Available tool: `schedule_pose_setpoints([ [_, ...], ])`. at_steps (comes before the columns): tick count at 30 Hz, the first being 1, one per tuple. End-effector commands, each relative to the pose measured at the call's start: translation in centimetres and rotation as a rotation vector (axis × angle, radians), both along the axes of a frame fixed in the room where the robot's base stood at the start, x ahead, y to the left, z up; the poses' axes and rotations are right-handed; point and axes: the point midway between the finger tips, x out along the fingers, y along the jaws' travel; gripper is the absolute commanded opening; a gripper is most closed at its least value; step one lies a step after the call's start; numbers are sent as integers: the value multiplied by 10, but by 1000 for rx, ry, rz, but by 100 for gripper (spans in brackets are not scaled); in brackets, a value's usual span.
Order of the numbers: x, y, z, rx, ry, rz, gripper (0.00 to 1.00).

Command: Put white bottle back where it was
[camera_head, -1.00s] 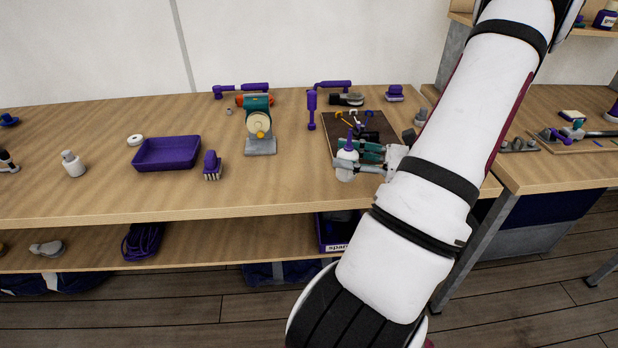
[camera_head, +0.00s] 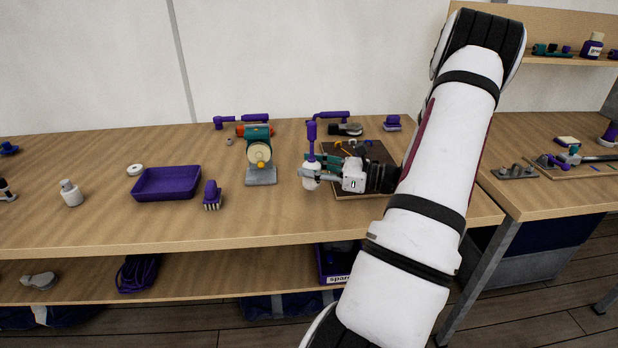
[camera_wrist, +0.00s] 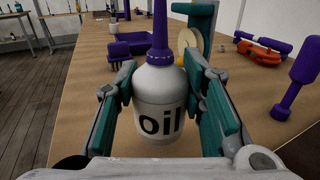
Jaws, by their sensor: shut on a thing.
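The white bottle (camera_head: 311,182), with a purple cap and nozzle and the word "oil" on its front, is upright between my fingers. It also shows large in the wrist view (camera_wrist: 160,105). My gripper (camera_head: 313,172) is shut on its body, with one teal-padded finger on each side. It comes in from the right, over the left edge of the dark board (camera_head: 345,192). I cannot tell whether the bottle's base touches the wooden bench. A second, smaller white bottle (camera_head: 71,193) stands at the bench's left.
A purple tray (camera_head: 167,184), a purple brush (camera_head: 212,195) and a teal grinder-like machine (camera_head: 259,155) stand left of the bottle. Bare bench lies between the machine and the bottle, and in front.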

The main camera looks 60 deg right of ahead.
Motion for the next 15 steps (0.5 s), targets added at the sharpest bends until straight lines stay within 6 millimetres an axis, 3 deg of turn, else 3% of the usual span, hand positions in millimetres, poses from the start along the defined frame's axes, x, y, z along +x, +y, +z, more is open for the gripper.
schedule_pose_setpoints([
  [4,14,-3,-2,2,-3,1,7],
  [9,11,-4,-31,3,-1,-1,7],
  [15,11,-3,-36,0,-1,0,7],
])
